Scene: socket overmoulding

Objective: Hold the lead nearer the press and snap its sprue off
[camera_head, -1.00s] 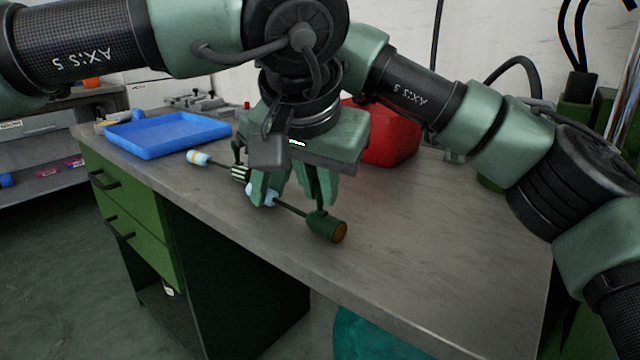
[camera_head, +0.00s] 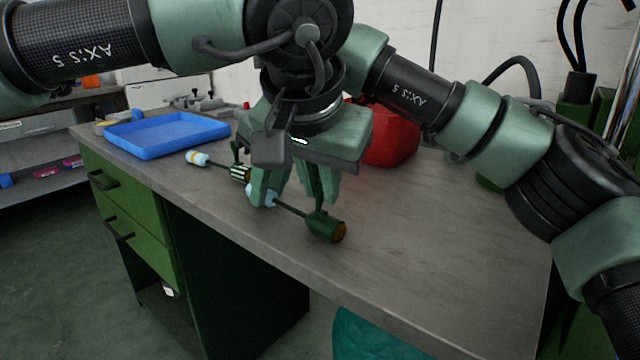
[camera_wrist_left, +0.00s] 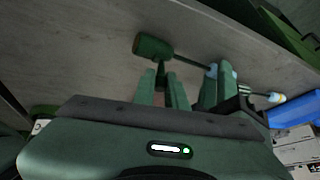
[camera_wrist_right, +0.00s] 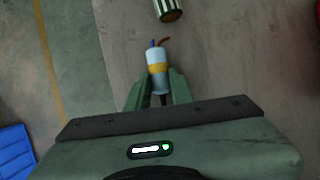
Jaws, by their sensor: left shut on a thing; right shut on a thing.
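The lead nearer the viewer has a dark green socket (camera_head: 322,227), a thin dark cable and a light blue, yellow-banded end (camera_wrist_right: 157,66) with bare wires. A dark sprue (camera_head: 319,205) stands up from the socket. My left gripper (camera_head: 320,200) is shut on this sprue just above the socket; the left wrist view shows the fingers close to the socket (camera_wrist_left: 152,48). My right gripper (camera_head: 264,202) is shut at the light blue end. The other lead, with a striped socket (camera_head: 240,173) and a light blue end (camera_head: 197,158), lies beyond, partly hidden by my right gripper.
A blue tray (camera_head: 165,151) is at the table's far left, with metal fixtures behind it. A red container (camera_head: 390,150) stands behind my grippers. The right part of the grey table (camera_head: 440,230) is bare. Its front edge is close to the socket.

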